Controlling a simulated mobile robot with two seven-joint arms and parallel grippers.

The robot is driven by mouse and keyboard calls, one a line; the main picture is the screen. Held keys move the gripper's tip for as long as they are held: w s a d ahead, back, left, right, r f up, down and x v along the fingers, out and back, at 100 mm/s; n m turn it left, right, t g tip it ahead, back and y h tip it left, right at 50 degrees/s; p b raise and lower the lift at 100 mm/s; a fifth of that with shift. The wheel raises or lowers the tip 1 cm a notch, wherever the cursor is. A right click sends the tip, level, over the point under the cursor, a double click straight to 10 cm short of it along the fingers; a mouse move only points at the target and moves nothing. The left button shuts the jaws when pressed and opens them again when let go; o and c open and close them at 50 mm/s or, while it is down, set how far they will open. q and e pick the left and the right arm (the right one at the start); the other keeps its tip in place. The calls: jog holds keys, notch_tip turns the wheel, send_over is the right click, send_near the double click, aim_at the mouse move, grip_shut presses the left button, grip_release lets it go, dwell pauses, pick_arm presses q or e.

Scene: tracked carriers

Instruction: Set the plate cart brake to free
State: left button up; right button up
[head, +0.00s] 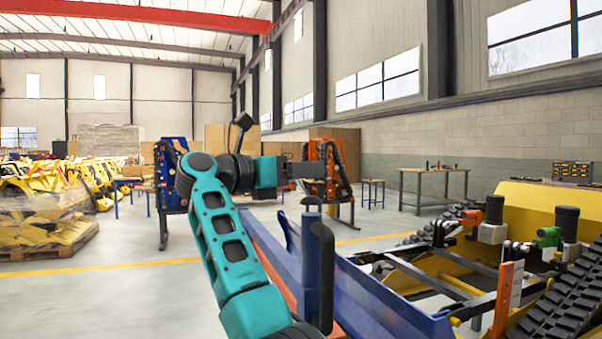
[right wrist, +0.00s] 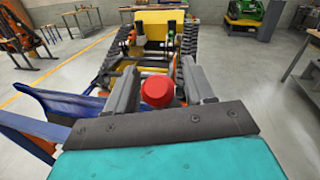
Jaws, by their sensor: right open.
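The blue cart (head: 385,305), which I take for the plate cart, stands at the lower middle of the head view. A dark upright handle (head: 321,275) rises at its near end. Blue panels also show at the left of the right wrist view (right wrist: 62,104). In that view a red round knob (right wrist: 157,91) appears between the fingers of my right gripper (right wrist: 158,82). The fingers are apart, with gaps at both sides of the knob. Whether the knob belongs to the brake I cannot tell. My left gripper is not in view.
A tracked carrier with a yellow bed (head: 530,208) and black tracks (head: 560,300) stands close at the right. A workbench (head: 433,172) is by the far wall. Wrapped yellow parts (head: 45,228) lie on a pallet at the left. The floor (head: 130,300) between is clear.

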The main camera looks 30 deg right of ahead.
jog(key=shift+c, duration=0.4)
grip_shut()
